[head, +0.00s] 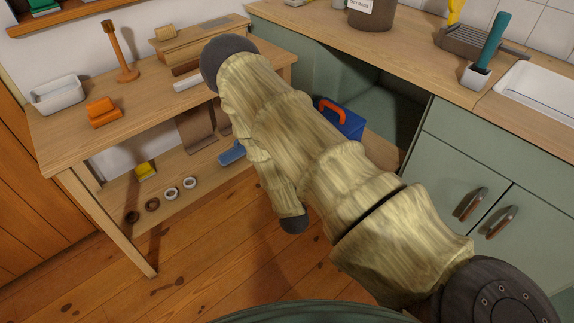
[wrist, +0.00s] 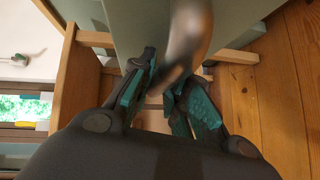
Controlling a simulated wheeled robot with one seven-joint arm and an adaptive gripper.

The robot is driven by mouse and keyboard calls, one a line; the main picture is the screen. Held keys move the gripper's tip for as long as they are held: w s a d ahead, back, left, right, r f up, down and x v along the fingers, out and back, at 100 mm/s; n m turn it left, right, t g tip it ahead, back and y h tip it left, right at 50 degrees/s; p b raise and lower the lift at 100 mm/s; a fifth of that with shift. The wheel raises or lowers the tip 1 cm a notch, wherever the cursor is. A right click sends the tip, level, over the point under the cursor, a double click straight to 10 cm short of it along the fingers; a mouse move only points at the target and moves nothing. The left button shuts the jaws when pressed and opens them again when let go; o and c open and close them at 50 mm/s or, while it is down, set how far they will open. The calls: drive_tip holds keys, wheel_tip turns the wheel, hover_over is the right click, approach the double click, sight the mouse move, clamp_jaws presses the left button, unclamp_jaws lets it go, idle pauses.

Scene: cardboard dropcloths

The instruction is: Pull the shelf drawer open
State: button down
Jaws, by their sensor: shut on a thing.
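In the wrist view my gripper (wrist: 165,100) has its teal-padded fingers close together at a blurred brown and pale handle (wrist: 188,35). It is shut on this handle, which stands in front of a grey-green panel (wrist: 235,18) that looks like the drawer front. Exactly where the fingers touch is hard to see because of the blur. In the head view my arm, in a yellowish sleeve, crosses the middle and hides my gripper and the handle. How far the drawer stands open cannot be told.
A wooden workbench (head: 70,140) with a lower shelf stands at the left. A green cabinet (head: 450,165) with two handles is at the right. A blue box (head: 345,125) with an orange handle sits in the open recess. Wooden floor (head: 220,270) is clear in front.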

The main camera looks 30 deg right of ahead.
drive_tip(key=shift+s+a, duration=0.1)
drive_tip(key=shift+a, duration=0.15)
drive_tip(key=c, duration=1.7)
unclamp_jaws()
drive_tip(key=shift+o, duration=0.2)
drive_tip(key=shift+a, duration=0.1)
drive_tip(key=v, duration=1.1)
drive_tip(key=shift+s+a, duration=0.2)
drive_tip(key=shift+s, duration=0.15)
